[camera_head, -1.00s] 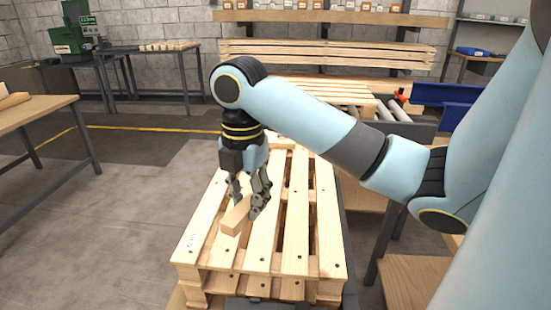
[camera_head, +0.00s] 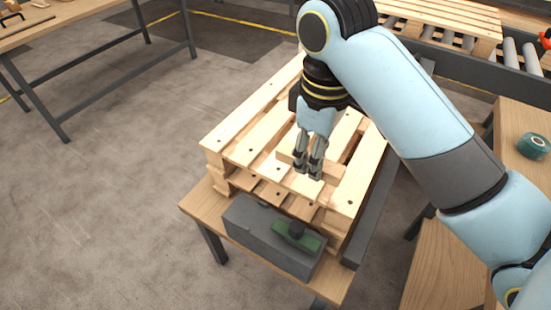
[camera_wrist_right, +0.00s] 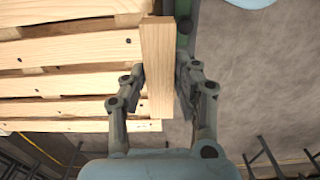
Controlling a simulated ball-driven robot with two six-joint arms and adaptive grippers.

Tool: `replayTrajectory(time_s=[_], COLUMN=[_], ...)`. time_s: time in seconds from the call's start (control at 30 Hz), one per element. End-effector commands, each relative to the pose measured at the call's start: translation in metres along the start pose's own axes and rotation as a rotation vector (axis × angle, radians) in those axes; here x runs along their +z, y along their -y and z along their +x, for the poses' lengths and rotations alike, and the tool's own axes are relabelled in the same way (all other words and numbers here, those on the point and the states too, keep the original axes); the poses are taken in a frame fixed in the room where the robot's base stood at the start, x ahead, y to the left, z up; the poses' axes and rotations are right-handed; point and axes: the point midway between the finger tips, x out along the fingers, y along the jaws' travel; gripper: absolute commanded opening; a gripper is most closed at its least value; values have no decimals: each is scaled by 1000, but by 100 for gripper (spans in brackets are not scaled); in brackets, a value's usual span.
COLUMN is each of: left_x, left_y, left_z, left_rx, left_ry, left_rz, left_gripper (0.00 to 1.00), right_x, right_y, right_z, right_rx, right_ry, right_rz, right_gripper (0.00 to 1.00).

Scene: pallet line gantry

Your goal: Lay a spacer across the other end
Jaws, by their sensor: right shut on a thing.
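My right gripper (camera_head: 307,173) is shut on a spacer, a short pale wooden bar (camera_head: 331,173), over the near end of the pallet (camera_head: 245,112). In the right wrist view the spacer (camera_wrist_right: 158,50) stands between the fingers (camera_wrist_right: 160,76) and runs crosswise to the deck boards (camera_wrist_right: 75,84), along their ends. I cannot tell whether the spacer touches the boards. The fingers hide part of it in the head view. The pallet is slatted wood with dark nail heads. My left gripper is not in view.
The pallet rests on a wooden table (camera_head: 197,205). A grey box (camera_head: 262,240) with a green, black-knobbed part (camera_head: 298,238) stands at its near end. A green tape roll (camera_head: 535,146) lies on the right bench. The floor at left is clear.

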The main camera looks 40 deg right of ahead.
Motion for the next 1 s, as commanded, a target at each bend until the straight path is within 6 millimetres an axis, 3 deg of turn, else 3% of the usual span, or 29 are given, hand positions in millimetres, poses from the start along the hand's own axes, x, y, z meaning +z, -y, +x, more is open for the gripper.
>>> replayTrajectory(time_s=[0.03, 0.2, 0.4, 0.63, 0.87, 1.0], left_x=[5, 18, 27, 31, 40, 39], left_y=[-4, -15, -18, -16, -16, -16], left_z=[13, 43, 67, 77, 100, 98], left_rx=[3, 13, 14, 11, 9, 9], left_ry=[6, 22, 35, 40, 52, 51], left_rz=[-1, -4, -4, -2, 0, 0], left_gripper=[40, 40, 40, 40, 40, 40], right_x=[-12, -53, -86, -94, -93, -94], right_y=[-4, -19, -32, -35, -34, -35], right_z=[13, 42, 61, 69, 102, 101], right_rx=[-2, -2, -2, -1, -2, 0], right_ry=[-2, 0, 0, 1, 3, -1], right_rz=[1, -2, -3, -4, -5, -5], right_gripper=[0, 0, 0, 0, 0, 0])
